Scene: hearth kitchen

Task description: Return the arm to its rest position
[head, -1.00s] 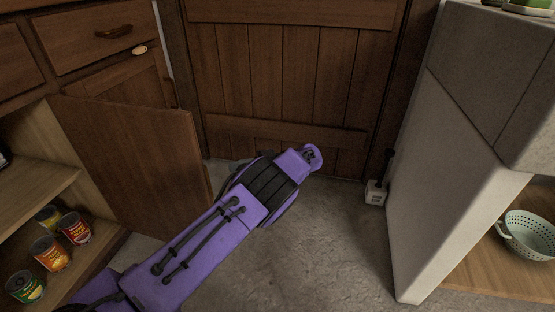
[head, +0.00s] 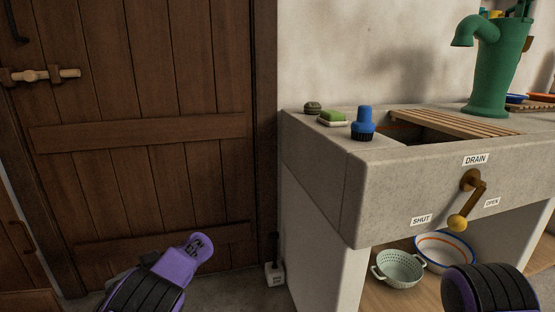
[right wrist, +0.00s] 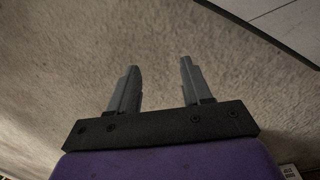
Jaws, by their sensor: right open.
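My right gripper (right wrist: 160,68) shows in the right wrist view with its two grey fingers apart and nothing between them. A rough, light surface lies beyond it; I cannot tell whether it is wall or floor. In the head view a purple and black arm part of mine (head: 160,278) shows at the lower left, in front of the wooden door. Another purple and black arm part of mine (head: 490,290) shows at the lower right, in front of the shelf under the sink. No gripper fingers show in the head view, and my left gripper is not seen.
The stone sink (head: 320,160) stands right, with a drain lever (head: 472,190), green pump (head: 490,65), blue brush (head: 363,122) and green sponge (head: 332,117). A colander (head: 398,269) and rimmed bowl (head: 444,250) sit below. The plank door (head: 150,90) is shut; a white holder (head: 275,273) stands beside it.

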